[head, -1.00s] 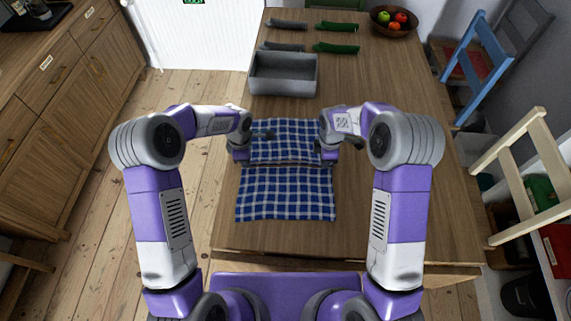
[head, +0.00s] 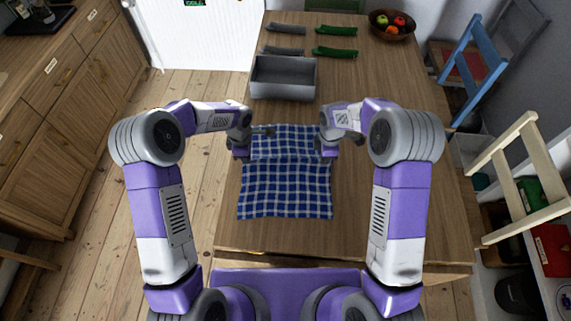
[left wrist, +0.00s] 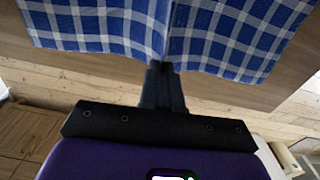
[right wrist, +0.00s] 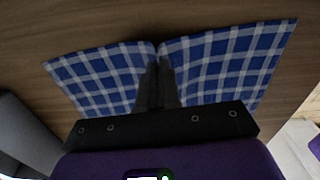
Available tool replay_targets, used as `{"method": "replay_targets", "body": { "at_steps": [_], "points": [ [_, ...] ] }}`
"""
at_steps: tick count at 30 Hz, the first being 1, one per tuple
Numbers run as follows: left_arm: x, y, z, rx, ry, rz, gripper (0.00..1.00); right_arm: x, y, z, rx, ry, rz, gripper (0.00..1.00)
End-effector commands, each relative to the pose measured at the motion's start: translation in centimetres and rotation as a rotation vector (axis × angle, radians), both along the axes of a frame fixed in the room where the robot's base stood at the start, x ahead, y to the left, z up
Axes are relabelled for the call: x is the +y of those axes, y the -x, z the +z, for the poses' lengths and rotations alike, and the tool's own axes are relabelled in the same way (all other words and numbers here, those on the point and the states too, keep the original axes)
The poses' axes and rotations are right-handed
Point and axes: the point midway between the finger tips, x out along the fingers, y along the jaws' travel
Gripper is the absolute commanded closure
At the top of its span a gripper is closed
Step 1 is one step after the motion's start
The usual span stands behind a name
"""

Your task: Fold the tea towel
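The blue-and-white checked tea towel (head: 285,188) lies on the wooden table in front of me, with a crease running across it between my two grippers. My left gripper (head: 243,154) is at the towel's left edge. In the left wrist view its fingers (left wrist: 163,72) are shut on the cloth, which bends to either side of the fingertips. My right gripper (head: 325,152) is at the right edge. In the right wrist view its fingers (right wrist: 157,70) are also shut on the cloth. The exact height of the pinched cloth above the table is hard to tell.
A grey tray (head: 284,90) stands on the table beyond the towel. The table (head: 385,190) is clear to the right. Chairs (head: 520,180) stand beyond its right side.

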Motion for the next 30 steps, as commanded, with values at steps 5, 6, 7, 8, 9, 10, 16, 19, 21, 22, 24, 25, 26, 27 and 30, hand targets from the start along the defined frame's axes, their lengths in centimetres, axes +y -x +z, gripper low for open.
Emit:
{"method": "replay_targets", "body": {
  "at_steps": [5, 6, 7, 8, 9, 10, 16, 19, 21, 22, 24, 25, 26, 27, 30],
  "points": [
    [0.0, 0.0, 0.3, 0.0, 0.0, 0.0, 1.0, 0.0, 0.0, 0.3, 0.0, 0.0, 0.0, 1.0],
    [0.0, 0.0, 0.3, 0.0, 0.0, 0.0, 1.0, 0.0, 0.0, 0.3, 0.0, 0.0, 0.0, 1.0],
    [0.0, 0.0, 0.3, 0.0, 0.0, 0.0, 1.0, 0.0, 0.0, 0.2, 0.0, 0.0, 0.0, 1.0],
    [0.0, 0.0, 0.2, 0.0, 0.0, 0.0, 1.0, 0.0, 0.0, 0.2, 0.0, 0.0, 0.0, 1.0],
    [0.0, 0.0, 0.2, 0.0, 0.0, 0.0, 1.0, 0.0, 0.0, 0.2, 0.0, 0.0, 0.0, 1.0],
    [0.0, 0.0, 0.2, 0.0, 0.0, 0.0, 1.0, 0.0, 0.0, 0.2, 0.0, 0.0, 0.0, 1.0],
    [0.0, 0.0, 0.9, 0.0, 0.0, 0.0, 1.0, 0.0, 0.0, 0.9, 0.0, 0.0, 0.0, 1.0],
    [0.0, 0.0, 2.0, 0.0, 0.0, 0.0, 1.0, 0.0, 0.0, 1.9, 0.0, 0.0, 0.0, 1.0],
    [-0.1, 0.0, 2.9, -0.001, 0.0, 0.0, 1.0, 0.0, 0.0, 2.9, 0.0, 0.0, -0.001, 1.0],
    [-0.1, 0.0, 3.3, -0.001, 0.0, 0.0, 1.0, 0.0, 0.0, 3.3, 0.0, 0.0, -0.001, 1.0],
    [0.0, 0.0, 4.3, -0.001, -0.001, 0.0, 1.0, 0.0, 0.0, 4.3, 0.0, 0.0, 0.0, 1.0],
    [0.0, 0.0, 4.7, -0.001, 0.0, 0.0, 1.0, 0.0, 0.0, 4.7, 0.0, 0.0, 0.0, 1.0],
    [-0.1, 0.0, 5.1, -0.001, 0.0, 0.0, 1.0, 0.0, 0.0, 5.1, 0.0, 0.0, 0.0, 1.0],
    [-0.1, 0.0, 5.6, -0.001, 0.0, 0.0, 1.0, 0.0, 0.0, 5.6, 0.0, 0.0, 0.0, 1.0],
    [-0.1, 0.0, 6.9, -0.001, -0.001, -0.001, 1.0, 0.1, 0.0, 6.9, 0.0, 0.0, 0.001, 1.0]
  ]
}}
